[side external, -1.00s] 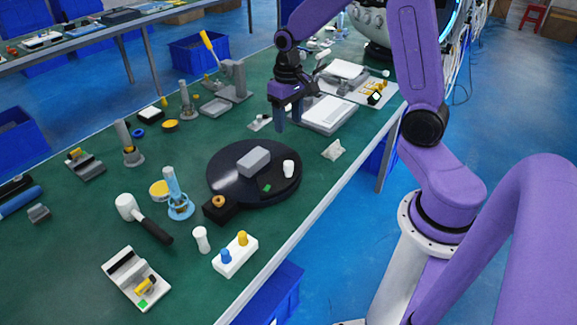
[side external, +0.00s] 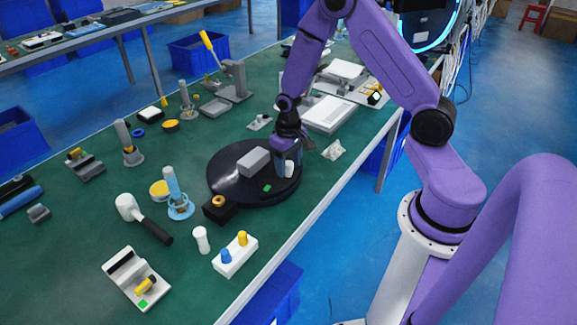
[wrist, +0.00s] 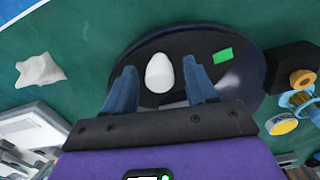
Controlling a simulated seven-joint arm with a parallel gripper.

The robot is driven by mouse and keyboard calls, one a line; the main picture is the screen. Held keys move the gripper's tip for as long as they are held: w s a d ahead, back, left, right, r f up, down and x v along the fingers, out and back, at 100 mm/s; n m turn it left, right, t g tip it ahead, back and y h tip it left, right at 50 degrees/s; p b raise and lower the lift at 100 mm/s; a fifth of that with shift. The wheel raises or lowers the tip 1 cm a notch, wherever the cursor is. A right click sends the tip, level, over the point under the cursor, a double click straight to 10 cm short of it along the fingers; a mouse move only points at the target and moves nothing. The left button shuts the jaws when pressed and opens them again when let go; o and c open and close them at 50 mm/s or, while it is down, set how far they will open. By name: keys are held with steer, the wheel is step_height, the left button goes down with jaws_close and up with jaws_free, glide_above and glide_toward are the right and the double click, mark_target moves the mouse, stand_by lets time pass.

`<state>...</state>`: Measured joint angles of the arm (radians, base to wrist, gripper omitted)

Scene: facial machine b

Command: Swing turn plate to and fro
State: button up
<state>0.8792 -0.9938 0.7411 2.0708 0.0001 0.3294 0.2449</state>
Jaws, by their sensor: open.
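The turn plate (side external: 225,183) is a round black disc on the green bench, with a black block at its front left edge. A grey block (side external: 254,160), a white rounded peg (side external: 290,170) and a small green piece (side external: 267,188) are on it. My gripper (side external: 288,168) is down over the plate's right side at the white peg. In the wrist view my two blue fingers (wrist: 163,85) are apart, with the white peg (wrist: 159,73) showing between them. I cannot tell whether either finger touches it. The grey block is out of sight in the wrist view.
A crumpled white piece (side external: 333,149) lies right of the plate. A white block with blue and yellow pegs (side external: 235,256) stands near the front edge. A black-handled mallet (side external: 145,218) and a light-blue stand (side external: 177,196) are to the left.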

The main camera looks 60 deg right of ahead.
steer(key=shift+f, duration=0.65)
steer(key=shift+c, duration=0.3)
jaws_close()
